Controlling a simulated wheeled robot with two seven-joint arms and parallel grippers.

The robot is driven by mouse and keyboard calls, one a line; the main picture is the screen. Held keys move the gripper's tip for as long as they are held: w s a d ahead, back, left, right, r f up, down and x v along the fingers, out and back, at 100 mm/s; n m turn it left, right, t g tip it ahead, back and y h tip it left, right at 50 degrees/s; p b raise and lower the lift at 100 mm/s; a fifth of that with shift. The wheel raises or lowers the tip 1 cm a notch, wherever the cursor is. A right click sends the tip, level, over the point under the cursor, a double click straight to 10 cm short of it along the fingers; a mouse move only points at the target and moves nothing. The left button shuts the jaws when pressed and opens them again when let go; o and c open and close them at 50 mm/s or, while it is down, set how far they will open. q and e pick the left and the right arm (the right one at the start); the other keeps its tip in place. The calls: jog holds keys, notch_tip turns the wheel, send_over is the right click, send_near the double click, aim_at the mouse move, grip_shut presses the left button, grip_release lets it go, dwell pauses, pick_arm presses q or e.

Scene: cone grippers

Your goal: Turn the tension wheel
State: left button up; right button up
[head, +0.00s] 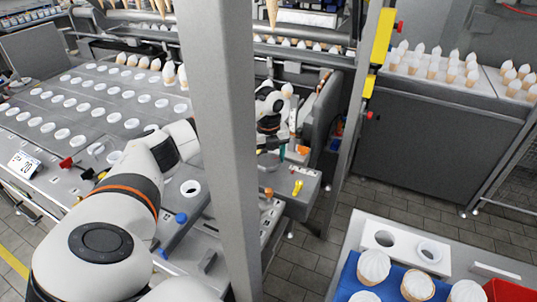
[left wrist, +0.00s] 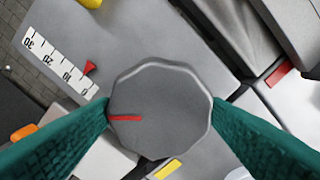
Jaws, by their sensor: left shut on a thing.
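The tension wheel (left wrist: 160,115) is a grey many-sided knob with a red line on its face, in the middle of the left wrist view. The red line points left. My left gripper (left wrist: 160,112) has its two green fingers on opposite sides of the wheel, shut on its rim. In the head view my left gripper (head: 276,144) shows small beyond the grey post, which hides part of the arm. A white scale (left wrist: 60,62) marked 0 to 30 lies beside the wheel, with a red pointer (left wrist: 90,68) near the 10. My right gripper is not in view.
A grey post (head: 228,150) stands upright in front. A yellow handle (head: 297,187) and an orange knob (head: 303,150) are close to the gripper. A conveyor plate with rows of holes (head: 90,90) is at left. Cones in a blue tray (head: 347,275) stand at front right.

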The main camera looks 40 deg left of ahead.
pick_arm(q)
jog(key=n, duration=0.2)
jog(key=n+p, duration=0.1)
jog(key=n, duration=0.1)
jog(key=shift+r+n, duration=0.2)
jog(key=shift+n, duration=0.1)
jog(key=shift+n+p, duration=0.8)
jog(key=shift+n, duration=0.9)
jog(key=shift+w+n, duration=0.1)
jog(key=shift+n, duration=0.2)
jog(key=o, duration=1)
jog(key=shift+f, duration=0.1)
